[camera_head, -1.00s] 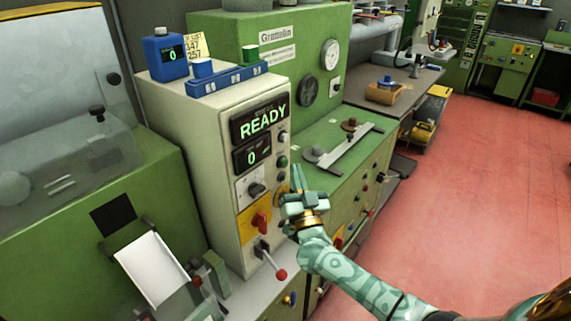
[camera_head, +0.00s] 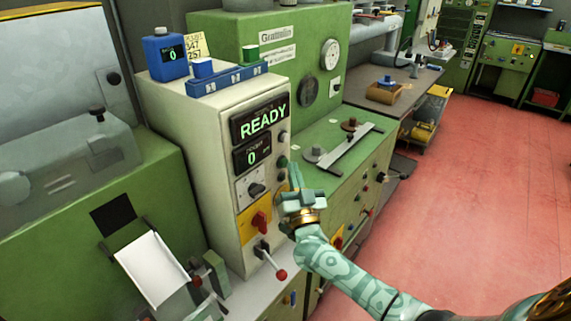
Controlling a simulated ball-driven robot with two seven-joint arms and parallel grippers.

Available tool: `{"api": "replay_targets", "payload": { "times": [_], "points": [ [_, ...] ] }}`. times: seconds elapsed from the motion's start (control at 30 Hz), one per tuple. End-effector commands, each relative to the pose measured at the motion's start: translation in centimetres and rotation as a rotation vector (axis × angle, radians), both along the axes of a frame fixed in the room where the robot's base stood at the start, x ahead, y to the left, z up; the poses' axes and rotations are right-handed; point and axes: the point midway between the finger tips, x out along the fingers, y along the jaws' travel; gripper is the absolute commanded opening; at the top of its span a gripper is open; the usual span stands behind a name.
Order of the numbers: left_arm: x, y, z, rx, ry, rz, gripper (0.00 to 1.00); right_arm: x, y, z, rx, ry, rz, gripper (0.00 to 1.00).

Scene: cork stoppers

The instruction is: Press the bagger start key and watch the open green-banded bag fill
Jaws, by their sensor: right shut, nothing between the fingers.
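The pale control box (camera_head: 212,190) shows READY on its upper display (camera_head: 263,119) and 0 on the lower display (camera_head: 252,155). A column of small round keys runs down its right edge. A green key (camera_head: 282,161) there is probably the start key; its label is too small to read. My right gripper (camera_head: 294,168) is shut and empty, pointing upward just right of and below that key. I cannot tell whether its tips touch the panel. I cannot make out a green-banded bag. My left gripper is not in view.
A red rotary switch (camera_head: 260,221) on a yellow plate and a red-knobbed lever (camera_head: 281,274) sit below. A green bench (camera_head: 330,128) stands behind; red floor (camera_head: 470,200) is clear at right.

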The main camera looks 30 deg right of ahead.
Motion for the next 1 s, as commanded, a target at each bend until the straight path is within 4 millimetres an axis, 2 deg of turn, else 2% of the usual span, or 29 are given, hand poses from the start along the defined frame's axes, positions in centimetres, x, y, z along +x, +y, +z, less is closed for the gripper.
{"api": "replay_targets", "payload": {
  "times": [1.0],
  "points": [
    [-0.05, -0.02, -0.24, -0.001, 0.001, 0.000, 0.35, 0.80, 0.32, -0.02, 0.002, 0.001, 0.000, 0.00]
  ]
}}
